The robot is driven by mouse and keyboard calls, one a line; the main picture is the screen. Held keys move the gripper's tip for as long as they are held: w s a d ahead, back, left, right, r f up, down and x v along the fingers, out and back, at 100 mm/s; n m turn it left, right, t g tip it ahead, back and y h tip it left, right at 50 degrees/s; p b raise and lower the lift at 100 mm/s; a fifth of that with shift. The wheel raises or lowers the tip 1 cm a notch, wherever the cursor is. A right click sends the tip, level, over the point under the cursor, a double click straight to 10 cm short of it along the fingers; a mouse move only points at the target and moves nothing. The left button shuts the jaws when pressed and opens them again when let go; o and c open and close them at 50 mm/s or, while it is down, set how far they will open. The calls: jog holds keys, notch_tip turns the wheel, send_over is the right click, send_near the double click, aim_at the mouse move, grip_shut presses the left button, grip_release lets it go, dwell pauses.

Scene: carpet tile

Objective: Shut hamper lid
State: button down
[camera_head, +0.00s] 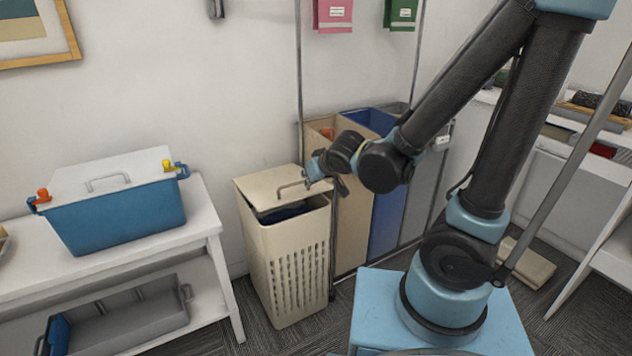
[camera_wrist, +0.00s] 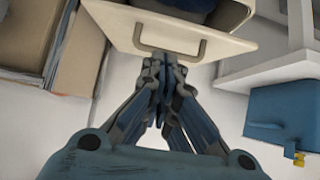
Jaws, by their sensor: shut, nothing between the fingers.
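The cream hamper (camera_head: 288,265) with slotted sides stands on the carpet by the wall. Its lid (camera_head: 262,186) is partly open and tilted, with dark blue contents (camera_head: 287,213) showing in the gap below it. The lid has a bar handle (camera_head: 290,188). My gripper (camera_head: 314,172) is at the handle's right end in the head view, shut and empty. In the wrist view its closed fingertips (camera_wrist: 161,62) are beside the lid's handle (camera_wrist: 170,50); I cannot tell whether they touch.
A white bench (camera_head: 205,212) with a blue lidded box (camera_head: 120,220) stands left of the hamper. A tall sorter with tan and blue compartments (camera_head: 390,205) stands close on the right, with a metal frame post (camera_head: 299,70). A white desk (camera_head: 600,165) is at far right.

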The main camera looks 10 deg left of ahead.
jog(key=shift+s+d, duration=1.25)
jog(key=shift+s, duration=0.25)
jog(key=w+a+r+g+h, duration=0.65)
jog(key=w+a+r, duration=0.25)
jog(key=a+r, duration=0.15)
send_over(291, 192)
jog(key=shift+g, duration=0.35)
notch_tip(291, 192, down, 14)
jog(key=shift+d+r, duration=0.1)
